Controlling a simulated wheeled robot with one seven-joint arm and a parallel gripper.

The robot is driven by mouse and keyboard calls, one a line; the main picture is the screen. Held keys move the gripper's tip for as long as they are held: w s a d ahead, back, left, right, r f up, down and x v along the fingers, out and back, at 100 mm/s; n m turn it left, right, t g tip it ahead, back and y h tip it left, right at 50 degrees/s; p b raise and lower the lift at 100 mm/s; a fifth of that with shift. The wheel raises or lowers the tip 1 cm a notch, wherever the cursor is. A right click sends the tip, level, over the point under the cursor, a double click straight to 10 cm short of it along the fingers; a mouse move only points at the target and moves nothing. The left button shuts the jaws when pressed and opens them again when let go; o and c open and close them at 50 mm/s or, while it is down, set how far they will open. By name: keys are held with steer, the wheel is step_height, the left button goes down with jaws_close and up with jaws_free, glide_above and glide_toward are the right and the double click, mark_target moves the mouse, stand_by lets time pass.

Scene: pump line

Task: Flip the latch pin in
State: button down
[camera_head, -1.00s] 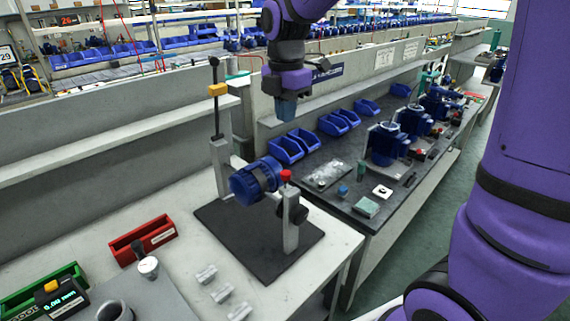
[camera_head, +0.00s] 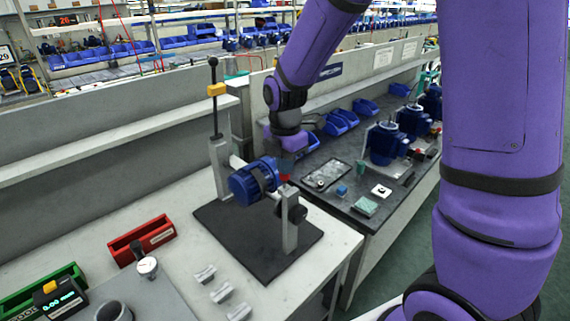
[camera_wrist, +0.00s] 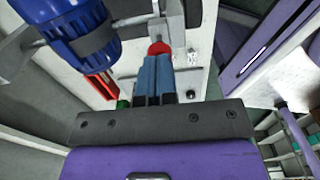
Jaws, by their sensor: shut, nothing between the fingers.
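The latch pin's red knob (camera_head: 284,179) tops the right post (camera_head: 290,225) of the pump stand, and shows in the wrist view (camera_wrist: 159,47). A blue finned motor body (camera_head: 250,182) sits between the two posts, at upper left in the wrist view (camera_wrist: 82,38). My gripper (camera_wrist: 156,58) is shut with its blue fingers together and nothing between them. Its tips are right at the red knob; I cannot tell whether they touch it. In the head view my gripper (camera_head: 290,163) is just above the knob, and the fingers are partly hidden.
A tall lever (camera_head: 214,110) with a black ball and yellow block rises at the left post. The stand is on a dark mat (camera_head: 225,228). A red bin (camera_head: 142,238), a gauge (camera_head: 148,267) and several grey clips (camera_head: 221,291) lie left and in front. Blue bins stand behind.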

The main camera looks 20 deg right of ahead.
mark_target(285, 177)
steer(key=shift+f, duration=0.1)
step_height(285, 177, down, 2)
steer(key=shift+s, duration=0.15)
stand_by(0.4)
